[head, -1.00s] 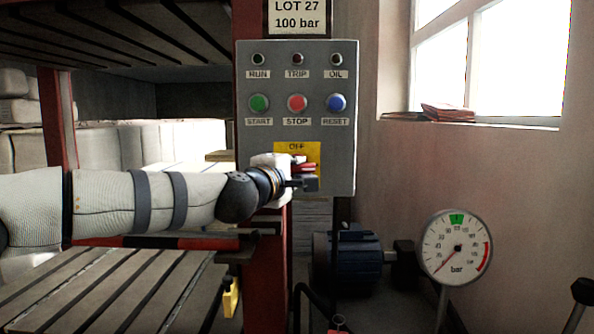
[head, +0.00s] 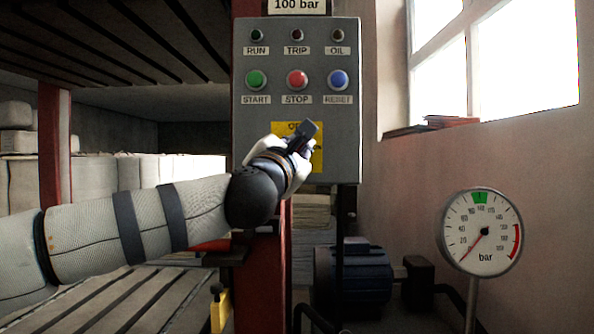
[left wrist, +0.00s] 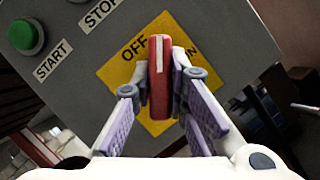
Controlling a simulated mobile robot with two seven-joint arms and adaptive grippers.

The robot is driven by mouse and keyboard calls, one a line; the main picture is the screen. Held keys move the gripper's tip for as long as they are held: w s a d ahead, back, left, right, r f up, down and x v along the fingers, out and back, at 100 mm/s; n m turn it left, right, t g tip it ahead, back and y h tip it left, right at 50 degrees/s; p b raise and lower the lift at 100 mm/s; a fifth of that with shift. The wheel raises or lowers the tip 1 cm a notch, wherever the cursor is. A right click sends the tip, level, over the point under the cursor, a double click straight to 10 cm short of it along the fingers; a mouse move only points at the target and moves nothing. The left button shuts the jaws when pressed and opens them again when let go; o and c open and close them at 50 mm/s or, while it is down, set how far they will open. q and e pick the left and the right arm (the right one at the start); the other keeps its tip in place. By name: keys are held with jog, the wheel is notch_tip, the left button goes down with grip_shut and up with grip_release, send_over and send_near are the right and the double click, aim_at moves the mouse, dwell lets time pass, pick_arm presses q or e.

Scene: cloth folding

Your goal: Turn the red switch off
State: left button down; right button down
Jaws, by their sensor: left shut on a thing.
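The red switch (left wrist: 159,100) is a bar-shaped handle with a white line, on a yellow plate (left wrist: 118,72) on the grey control panel (head: 345,120). In the left wrist view its white-lined end lies between the OFF label and a partly covered label to the right. My left gripper (left wrist: 161,80) has its fingers on both sides of the handle and is shut on it. In the head view my left gripper (head: 303,138) is tilted up to the right in front of the yellow plate and hides the switch. My right gripper is not in view.
Above the switch are START (head: 256,80), STOP (head: 297,80) and RESET (head: 338,79) buttons. A pressure gauge (head: 481,232) stands at the right, its needle pointing lower left. A slatted shelf (head: 110,300) lies below my left arm. A blue motor (head: 352,277) sits below the panel.

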pick_arm(q)
jog(key=n+b, duration=0.1)
jog(key=n+t+y+b, duration=0.1)
jog(key=n, duration=0.1)
jog(key=n+y+b, duration=0.1)
jog(key=n, duration=0.1)
jog(key=shift+f+b, duration=0.3)
jog(key=n+y+b, duration=0.1)
jog(key=n+y, duration=0.1)
jog(key=n, duration=0.1)
jog(key=shift+r+t, duration=0.15)
jog(key=shift+t, duration=0.25)
jog(key=shift+r+n+y+b, duration=0.1)
jog(key=shift+n+y+b, duration=0.65)
jog(key=shift+n, duration=0.85)
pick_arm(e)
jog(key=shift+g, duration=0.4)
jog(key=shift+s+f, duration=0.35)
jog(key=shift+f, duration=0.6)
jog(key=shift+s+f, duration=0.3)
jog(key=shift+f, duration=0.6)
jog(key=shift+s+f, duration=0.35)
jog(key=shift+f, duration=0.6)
pick_arm(q)
jog(key=shift+n, duration=0.3)
jog(key=c, duration=1.6)
grip_release()
jog(key=shift+o, duration=0.2)
